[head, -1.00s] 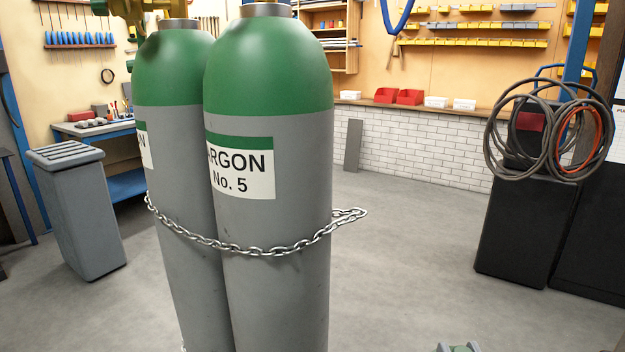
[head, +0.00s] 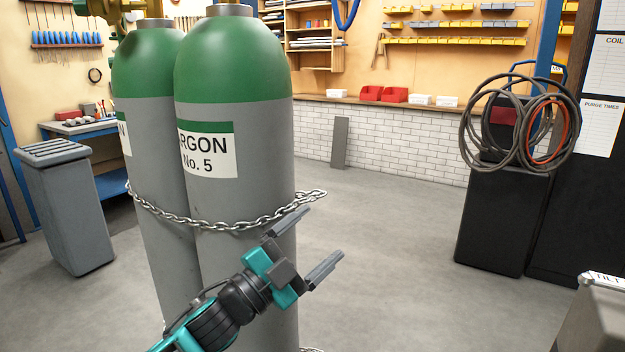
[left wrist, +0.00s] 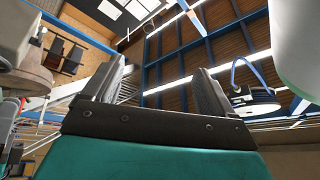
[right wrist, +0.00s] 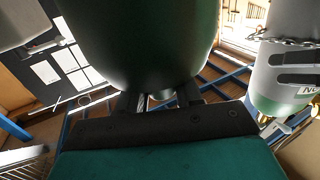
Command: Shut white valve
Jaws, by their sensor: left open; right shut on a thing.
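I make out no white valve in any view. My left gripper (head: 320,234) is open and empty in the head view, in front of the right-hand gas cylinder (head: 240,125) near its chain. Its two spread fingers also show in the left wrist view (left wrist: 158,82), with nothing between them. My right gripper (right wrist: 162,98) is outside the head view. In the right wrist view its fingers are close together at the lower end of a large dark green rounded object (right wrist: 135,40), shut on it. This object hides much of that view, and I cannot tell what it is.
A second cylinder (head: 150,130) stands on the left, with brass fittings (head: 100,8) above. A chain (head: 225,223) spans both. A grey bin (head: 65,205) is at left. A black cabinet (head: 500,220) and coiled hoses (head: 480,120) are at right. The floor between is clear.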

